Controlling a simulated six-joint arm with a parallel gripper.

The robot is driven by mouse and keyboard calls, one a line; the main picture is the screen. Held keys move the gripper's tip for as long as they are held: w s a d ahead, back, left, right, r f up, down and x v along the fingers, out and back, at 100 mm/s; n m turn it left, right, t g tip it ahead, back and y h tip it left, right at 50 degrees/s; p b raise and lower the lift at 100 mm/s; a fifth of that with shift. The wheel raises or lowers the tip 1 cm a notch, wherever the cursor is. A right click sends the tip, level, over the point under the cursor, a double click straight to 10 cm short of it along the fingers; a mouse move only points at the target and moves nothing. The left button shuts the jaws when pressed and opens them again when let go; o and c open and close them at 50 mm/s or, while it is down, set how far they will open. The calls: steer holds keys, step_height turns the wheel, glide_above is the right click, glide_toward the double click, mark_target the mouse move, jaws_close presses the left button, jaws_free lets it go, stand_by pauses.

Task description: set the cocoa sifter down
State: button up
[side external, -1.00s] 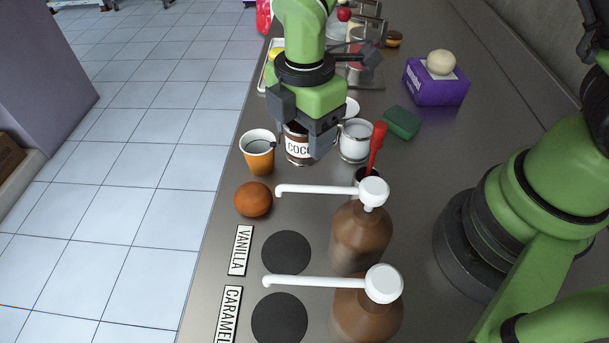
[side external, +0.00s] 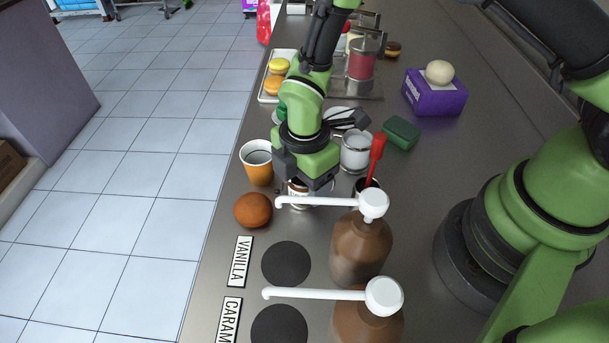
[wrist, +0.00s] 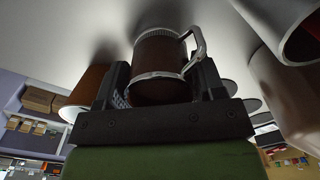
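An orange cup (side external: 260,172) and a brown-orange ball (side external: 253,210) are close on the left. Brown pump bottles (side external: 361,250) stand in front, beside black discs (side external: 286,264). A green sponge (side external: 402,133) lies farther right.

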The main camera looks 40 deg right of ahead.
steer(key=o, duration=0.3)
steer(key=s+d+r+m+t+y, duration=0.15)
steer(key=r+m, duration=0.25)
steer(key=r, duration=0.4)
steer(key=s+d+r+m+t, duration=0.1)
steer(key=s+d+r+m, duration=0.15)
steer(key=r, duration=0.65)
steer(key=s+d+r+m+t, duration=0.15)
steer(key=r+m, duration=0.25)
steer(key=r, duration=0.4)
steer(key=s+d+r+m+t, duration=0.3)
steer(key=s+m, duration=0.5)
steer(key=m, duration=0.3)
steer(key=shift+s+d+r+m, duration=0.15)
steer(key=shift+d+r+m, duration=0.2)
steer(key=shift+d+r, duration=0.35)
steer(key=shift+d+f+y, duration=0.15)
steer(key=shift+y, duration=0.1)
